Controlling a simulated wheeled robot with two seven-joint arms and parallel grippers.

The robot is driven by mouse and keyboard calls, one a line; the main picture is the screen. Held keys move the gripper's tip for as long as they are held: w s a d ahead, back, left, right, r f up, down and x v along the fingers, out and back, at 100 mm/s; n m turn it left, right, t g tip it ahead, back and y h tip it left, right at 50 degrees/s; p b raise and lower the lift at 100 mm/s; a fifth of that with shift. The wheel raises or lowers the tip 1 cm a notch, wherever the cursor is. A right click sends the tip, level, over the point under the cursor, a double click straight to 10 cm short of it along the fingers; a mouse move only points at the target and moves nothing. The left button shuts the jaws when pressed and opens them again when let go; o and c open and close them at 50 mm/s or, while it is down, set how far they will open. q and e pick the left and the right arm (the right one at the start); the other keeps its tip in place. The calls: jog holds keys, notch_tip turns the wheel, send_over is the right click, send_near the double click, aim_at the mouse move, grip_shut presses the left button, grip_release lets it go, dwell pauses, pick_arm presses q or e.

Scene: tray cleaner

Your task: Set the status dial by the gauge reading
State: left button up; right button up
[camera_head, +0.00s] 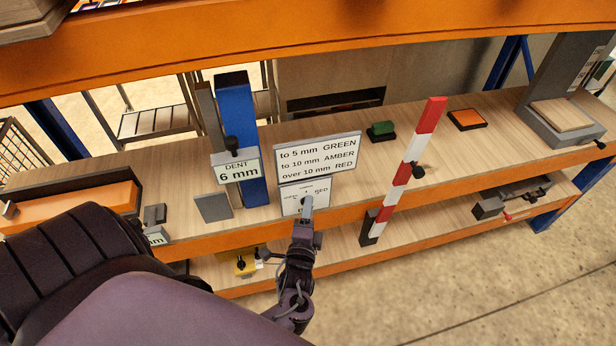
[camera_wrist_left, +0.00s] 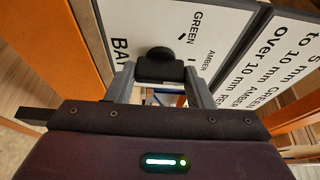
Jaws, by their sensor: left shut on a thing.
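The gauge sign (camera_head: 237,172) reads "DENT 6 mm" and hangs in front of a blue post. The rule sign (camera_head: 318,155) reads to 5 mm GREEN, to 10 mm AMBER, over 10 mm RED; it also shows in the left wrist view (camera_wrist_left: 272,75). Below it is the white dial panel (camera_head: 292,203), partly hidden by my gripper. In the left wrist view the panel (camera_wrist_left: 145,22) shows GREEN and AMBER. The black dial knob (camera_wrist_left: 160,66) sits between the fingers of my left gripper (camera_head: 306,204), which is shut on it. Which word the dial points to, I cannot tell.
A red and white striped bar (camera_head: 404,165) stands right of the panel. A green block (camera_head: 381,129) and an orange pad (camera_head: 467,118) lie on the wooden shelf. A grey scale-like stand (camera_head: 562,118) is at the far right. The orange shelf edge (camera_head: 345,211) runs below.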

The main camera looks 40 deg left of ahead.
pick_arm(q)
jog(key=shift+a+r, duration=0.15)
jog(key=o, duration=1)
jog(key=shift+w, duration=0.1)
jog(key=b+v, duration=0.2)
jog(key=v, duration=0.6)
